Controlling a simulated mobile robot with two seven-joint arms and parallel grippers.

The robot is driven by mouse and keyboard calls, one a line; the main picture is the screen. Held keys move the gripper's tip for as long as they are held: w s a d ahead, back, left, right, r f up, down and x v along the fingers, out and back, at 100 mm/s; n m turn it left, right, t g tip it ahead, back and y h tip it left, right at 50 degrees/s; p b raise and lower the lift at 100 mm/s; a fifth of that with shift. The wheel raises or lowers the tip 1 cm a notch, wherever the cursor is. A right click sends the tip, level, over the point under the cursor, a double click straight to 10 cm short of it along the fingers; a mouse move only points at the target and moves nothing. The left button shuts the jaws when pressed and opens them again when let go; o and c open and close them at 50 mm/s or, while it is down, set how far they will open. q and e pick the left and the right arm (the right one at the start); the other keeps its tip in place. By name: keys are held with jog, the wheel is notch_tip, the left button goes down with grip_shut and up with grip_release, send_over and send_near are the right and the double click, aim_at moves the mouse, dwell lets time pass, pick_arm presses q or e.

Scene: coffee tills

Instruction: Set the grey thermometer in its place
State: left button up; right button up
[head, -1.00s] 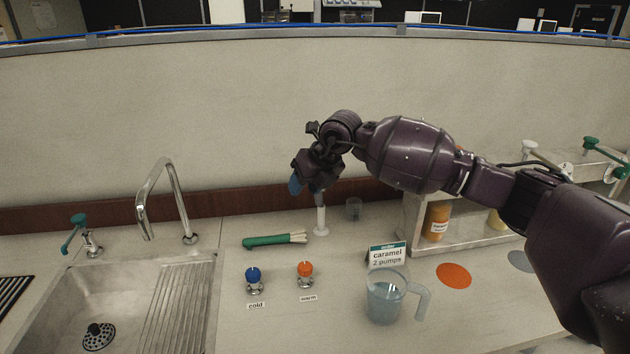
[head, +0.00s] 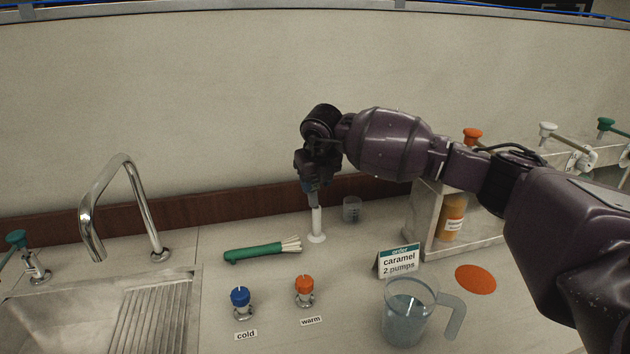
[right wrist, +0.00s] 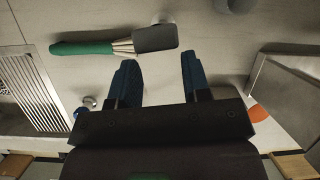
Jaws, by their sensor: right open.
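The grey thermometer (right wrist: 156,37) shows in the right wrist view as a dark grey block just beyond my fingertips. It appears to stand on the slim white holder (head: 317,227) at the back of the counter; their contact is hidden. My right gripper (head: 312,193) points down over the holder and covers the thermometer's top in the head view. In the right wrist view its two blue fingers (right wrist: 158,60) are apart with nothing between them; the grey block lies ahead of them. My left gripper is not in view.
A green-handled brush (head: 253,252) lies left of the holder. Blue (head: 240,297) and orange (head: 304,286) taps, a caramel order card (head: 399,262) and a clear jug (head: 405,318) are in front. A shelf (head: 425,220) is at right.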

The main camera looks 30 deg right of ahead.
aim_at(314, 194)
pick_arm(q)
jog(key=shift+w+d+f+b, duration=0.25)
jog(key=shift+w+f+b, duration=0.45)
jog(key=shift+b, duration=0.45)
pick_arm(e)
jog(key=x, duration=0.6)
jog(key=shift+s+f, duration=0.15)
jog(key=shift+f, duration=0.05)
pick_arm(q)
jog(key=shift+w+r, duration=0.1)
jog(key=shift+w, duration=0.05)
pick_arm(e)
jog(key=shift+c, duration=0.3)
